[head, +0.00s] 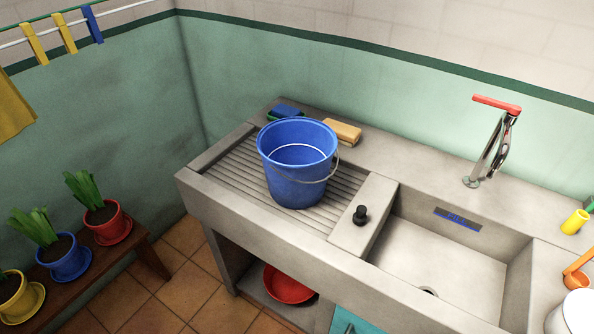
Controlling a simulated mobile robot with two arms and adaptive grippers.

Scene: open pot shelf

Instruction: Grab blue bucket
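The blue bucket (296,178) stands upright on the ribbed drainboard (230,163) of a concrete sink unit. Its open top faces up, with a pale ring visible inside. Its thin metal handle (332,172) hangs down on the right side. Neither of my grippers shows in the head view.
Behind the bucket lie a yellow-orange block (343,132) and a blue item (286,111). A black knob (360,214) stands right of it, before the sink basin (440,255) and red-handled faucet (490,150). Potted plants sit on a bench (140,245) at left. A red bowl (288,284) is below.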

